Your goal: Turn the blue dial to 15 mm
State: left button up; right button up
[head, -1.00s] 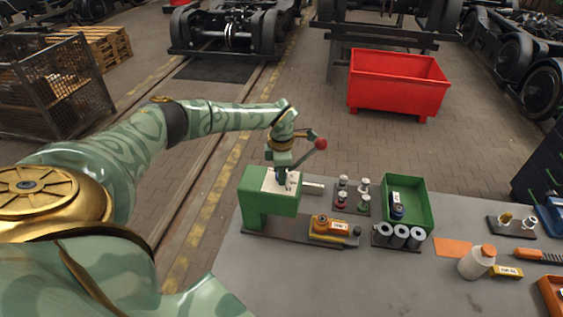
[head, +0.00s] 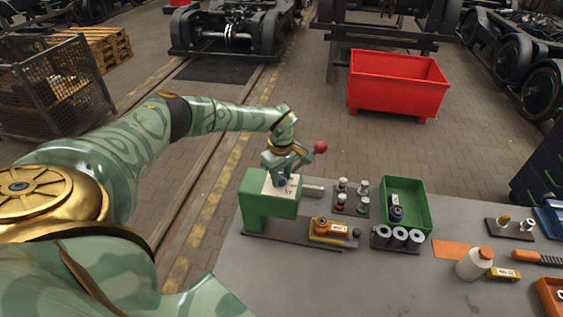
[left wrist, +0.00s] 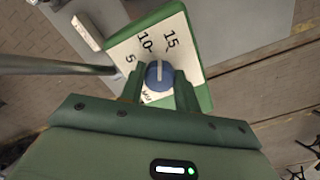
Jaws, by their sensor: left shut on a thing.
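The blue dial (left wrist: 158,82) sits on a white scale plate (left wrist: 192,58) marked 5, 10 and 15, on the green device (head: 268,206) at the bench's left end. Its white pointer line points up, between the 10 and the 15. My left gripper (left wrist: 159,88) is shut on the dial, one finger on each side of it. In the head view my left gripper (head: 284,174) comes down onto the plate and mostly hides the dial. My right gripper does not show.
A lever with a red ball (head: 320,147) stands close to my left gripper. On the grey bench (head: 390,285) are a green tray (head: 424,212), an orange-yellow block (head: 329,229), grey rollers (head: 398,235) and a white bottle (head: 474,264). A red bin (head: 398,85) stands beyond.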

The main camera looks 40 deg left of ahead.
aim_at(281, 176)
pick_arm(q)
jog(key=shift+w+a+r+m, duration=0.1)
jog(key=shift+m, duration=0.85)
jog(key=shift+w+r+m, duration=0.1)
jog(key=shift+m, duration=0.85)
jog(key=o, duration=1)
jog(key=shift+s+f, duration=0.1)
jog(key=shift+s, duration=0.05)
notch_tip(281, 176, up, 16)
jog(key=shift+r+b, duration=0.2)
jog(key=shift+b, duration=0.45)
jog(key=shift+f, duration=0.1)
